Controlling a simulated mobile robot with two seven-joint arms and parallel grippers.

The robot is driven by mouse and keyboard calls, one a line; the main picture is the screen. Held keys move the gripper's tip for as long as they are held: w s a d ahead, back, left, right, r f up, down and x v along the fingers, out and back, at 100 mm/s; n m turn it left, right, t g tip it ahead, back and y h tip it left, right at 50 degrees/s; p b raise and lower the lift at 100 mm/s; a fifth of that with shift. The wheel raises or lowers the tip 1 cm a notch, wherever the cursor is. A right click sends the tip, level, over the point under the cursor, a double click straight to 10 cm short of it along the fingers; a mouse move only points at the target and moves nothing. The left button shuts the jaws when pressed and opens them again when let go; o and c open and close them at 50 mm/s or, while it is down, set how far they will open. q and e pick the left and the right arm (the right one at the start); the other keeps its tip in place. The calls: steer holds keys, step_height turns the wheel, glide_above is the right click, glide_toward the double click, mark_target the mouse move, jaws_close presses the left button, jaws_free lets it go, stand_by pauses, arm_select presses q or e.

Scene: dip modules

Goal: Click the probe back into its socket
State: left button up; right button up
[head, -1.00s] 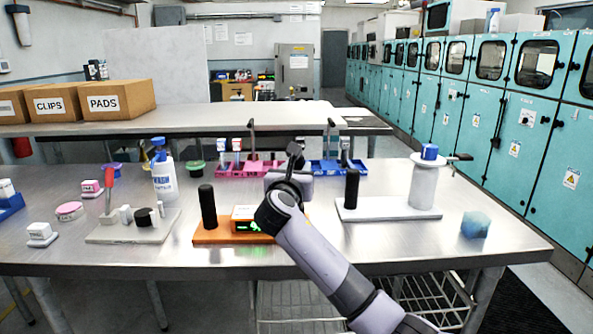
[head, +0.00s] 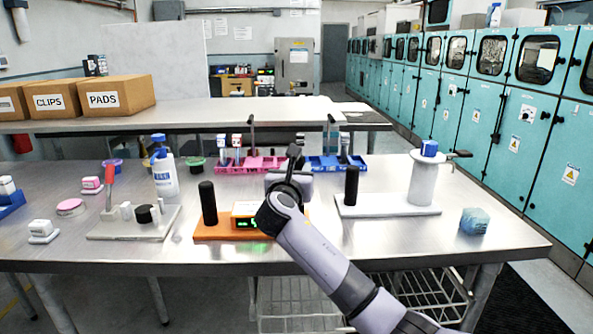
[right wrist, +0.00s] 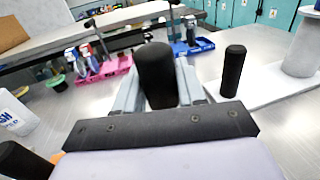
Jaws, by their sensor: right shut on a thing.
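My right gripper (head: 289,178) is above the table, over the right end of an orange base (head: 215,232). It is shut on a dark, upright, rounded cylinder, taken as the probe (right wrist: 157,72), which stands between the two fingers in the right wrist view. In the head view only a dark tip shows above the gripper. The orange base carries a black post (head: 208,203) and a box with a green display (head: 245,218). My arm covers the base's right end, so I cannot see a socket or the probe's lower end. My left gripper is out of view.
A white base (head: 385,209) with a black post (head: 351,186) and white column (head: 424,182) stands close right. A grey base (head: 130,226) with a red lever is left. Pink (head: 240,167) and blue (head: 325,163) racks are behind. A blue sponge-like block (head: 474,221) lies far right.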

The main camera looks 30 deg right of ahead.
steer(key=shift+f, duration=0.45)
stand_by(0.6)
steer(key=shift+f+b, duration=0.5)
steer(key=shift+f, duration=1.7)
stand_by(0.8)
steer(key=shift+c, duration=0.4)
steer(key=o, duration=1.8)
